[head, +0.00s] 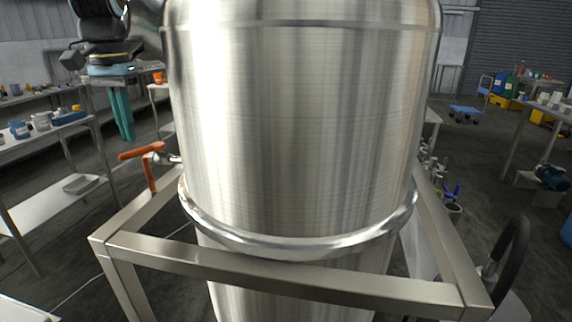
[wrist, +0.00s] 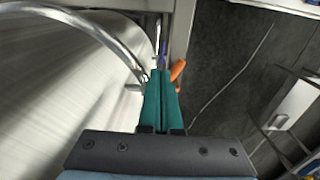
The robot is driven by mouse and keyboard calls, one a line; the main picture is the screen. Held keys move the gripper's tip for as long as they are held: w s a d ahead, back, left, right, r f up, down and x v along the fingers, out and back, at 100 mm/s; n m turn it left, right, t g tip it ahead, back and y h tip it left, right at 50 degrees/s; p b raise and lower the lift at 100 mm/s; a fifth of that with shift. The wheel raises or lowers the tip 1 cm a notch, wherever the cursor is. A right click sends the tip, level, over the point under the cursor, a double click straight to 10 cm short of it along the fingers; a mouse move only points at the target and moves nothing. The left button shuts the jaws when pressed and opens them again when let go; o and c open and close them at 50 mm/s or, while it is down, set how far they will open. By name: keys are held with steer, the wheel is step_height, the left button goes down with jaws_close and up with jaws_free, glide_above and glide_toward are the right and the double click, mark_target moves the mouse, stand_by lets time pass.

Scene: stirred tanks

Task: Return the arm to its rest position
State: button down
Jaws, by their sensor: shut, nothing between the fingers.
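My gripper (head: 128,137) hangs at the upper left of the head view, pointing down, with its teal fingers together. In the wrist view my gripper (wrist: 161,74) shows its two teal fingers side by side, shut with nothing between them. A valve with an orange handle (head: 140,151) sticks out from the left side of the steel tank (head: 300,120). In the head view the fingertips are just above and left of the handle. The orange handle (wrist: 178,70) also shows beside the fingertips in the wrist view. I cannot tell the exact gap.
The tank stands in a square steel frame (head: 280,275). A bench (head: 50,140) with small containers is at the left, and another bench (head: 545,110) is at the right. A black handwheel (head: 512,248) is at the lower right. Dark floor lies between them.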

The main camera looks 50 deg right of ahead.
steer(key=shift+r+p, duration=0.45)
steer(key=shift+r, duration=0.2)
steer(key=w+a+f+n, duration=0.1)
steer(key=a+f+n, duration=0.55)
steer(key=a, duration=0.75)
steer(key=s+a+f+n, duration=0.2)
steer(key=s+a+f, duration=0.2)
steer(key=a, duration=0.3)
steer(key=s+a+f+n+t, duration=0.1)
steer(key=s+a+f+n, duration=0.1)
steer(key=a+f, duration=0.3)
steer(key=s+a, duration=0.1)
steer(key=a, duration=0.1)
steer(key=shift+s+a+f+t, duration=0.3)
steer(key=shift+s+a, duration=0.05)
steer(key=shift+n, duration=0.25)
